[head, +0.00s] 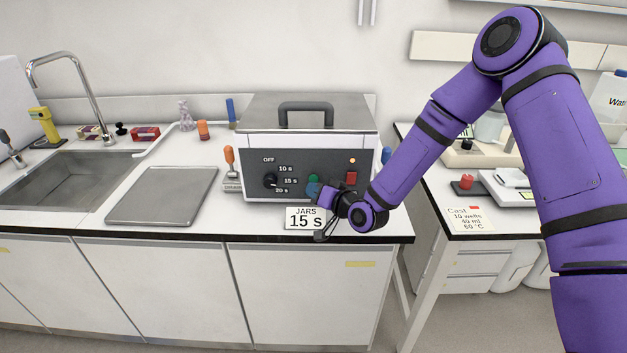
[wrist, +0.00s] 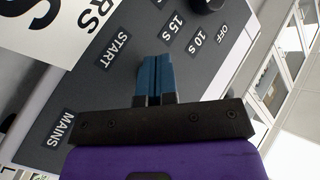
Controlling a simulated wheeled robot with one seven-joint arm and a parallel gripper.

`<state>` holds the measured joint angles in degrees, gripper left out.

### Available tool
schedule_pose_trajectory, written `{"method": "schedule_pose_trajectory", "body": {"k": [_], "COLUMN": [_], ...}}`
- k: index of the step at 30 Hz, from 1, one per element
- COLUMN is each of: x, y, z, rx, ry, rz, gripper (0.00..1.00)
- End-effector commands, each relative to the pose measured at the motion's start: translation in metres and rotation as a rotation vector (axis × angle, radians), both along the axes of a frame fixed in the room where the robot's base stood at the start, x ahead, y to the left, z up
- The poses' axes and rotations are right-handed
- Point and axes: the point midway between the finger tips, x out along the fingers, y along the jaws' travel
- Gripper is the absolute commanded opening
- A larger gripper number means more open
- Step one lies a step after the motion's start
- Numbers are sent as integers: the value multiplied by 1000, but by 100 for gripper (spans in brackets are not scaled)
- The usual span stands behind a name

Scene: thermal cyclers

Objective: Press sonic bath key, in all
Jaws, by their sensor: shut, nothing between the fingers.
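The sonic bath (head: 310,130) is a grey steel box with a handled lid and a dark front panel. Its black dial (head: 270,181) is at the left of the OFF, 10 s, 15 s and 20 s marks; its exact setting is too small to tell. A green key (head: 313,178) is at mid-panel, and a red mains switch (head: 351,178) is at right below a lit amber lamp (head: 352,160). My gripper (head: 313,189) is shut and empty, at the panel just below the green key. In the wrist view its blue fingers (wrist: 154,75) point at the panel near the START label (wrist: 118,50); contact cannot be told.
A card (head: 305,218) reading "JARS 15 s" stands in front of the bath. An orange-handled tool (head: 229,160) stands left of it, then a grey plate (head: 163,195) and a sink (head: 70,180). The right bench holds a balance (head: 508,185) and another card (head: 465,217).

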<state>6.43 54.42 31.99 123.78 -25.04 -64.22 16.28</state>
Motion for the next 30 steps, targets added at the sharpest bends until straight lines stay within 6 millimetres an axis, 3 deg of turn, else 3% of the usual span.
{"method": "schedule_pose_trajectory", "body": {"k": [30], "x": [9], "y": [0], "z": [0], "rx": [0], "ry": [0], "rz": [0], "gripper": [0]}}
